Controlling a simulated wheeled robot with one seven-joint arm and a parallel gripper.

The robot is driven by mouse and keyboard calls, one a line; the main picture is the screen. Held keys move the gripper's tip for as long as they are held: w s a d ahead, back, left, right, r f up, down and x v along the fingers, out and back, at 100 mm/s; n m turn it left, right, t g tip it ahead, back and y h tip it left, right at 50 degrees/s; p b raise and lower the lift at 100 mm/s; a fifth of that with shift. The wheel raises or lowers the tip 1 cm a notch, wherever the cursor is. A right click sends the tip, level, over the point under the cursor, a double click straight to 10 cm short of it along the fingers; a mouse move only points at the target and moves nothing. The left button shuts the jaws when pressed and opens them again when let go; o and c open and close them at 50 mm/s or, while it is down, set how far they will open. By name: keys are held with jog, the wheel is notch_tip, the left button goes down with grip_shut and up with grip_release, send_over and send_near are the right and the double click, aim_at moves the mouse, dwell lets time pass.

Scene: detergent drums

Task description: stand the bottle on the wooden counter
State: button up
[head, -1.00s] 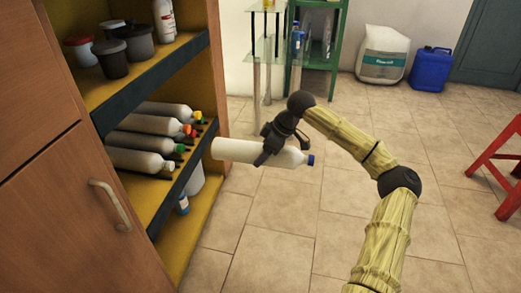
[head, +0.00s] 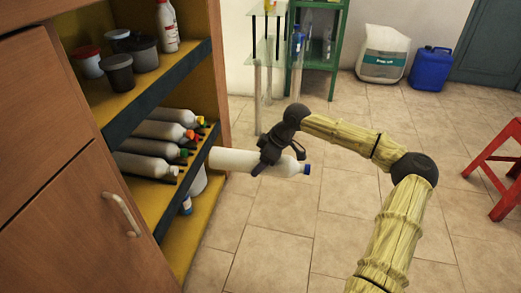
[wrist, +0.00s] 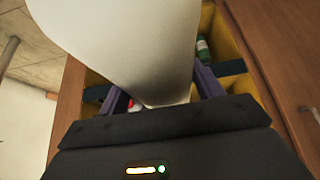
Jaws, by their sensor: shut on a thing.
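My gripper (head: 271,157) is shut around the middle of a white bottle (head: 232,159) with a blue cap. The bottle lies on its side in the air, with its cap to the right and its base to the left, near the open shelf unit. In the wrist view the white bottle (wrist: 125,40) fills the upper middle, in front of the dark gripper body. The fingers are partly hidden behind it. No wooden counter top can be clearly made out in these frames.
A wooden cabinet (head: 70,215) with open yellow shelves stands on the left. Several white bottles (head: 147,166) lie on its middle shelf, and tubs (head: 117,75) stand above. A glass stand, a white drum (head: 383,52), a blue canister (head: 431,68) and a red stool (head: 500,165) stand farther off. Tiled floor is clear.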

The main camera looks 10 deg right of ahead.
jog(key=shift+s+r+p, duration=0.45)
jog(key=shift+r+p, duration=0.05)
jog(key=shift+p, duration=0.1)
jog(key=s+d+m+p, duration=0.1)
jog(key=s+d+p, duration=0.2)
jog(key=s+p, duration=0.2)
jog(key=s+d+m+t+p, duration=0.1)
jog(key=s+d+p, duration=0.2)
jog(key=s+p, duration=0.2)
jog(key=shift+s+d+r+h+p, duration=0.15)
jog(key=shift+s+d+h+p, duration=0.2)
jog(key=shift+s, duration=0.45)
jog(key=shift+w, duration=0.15)
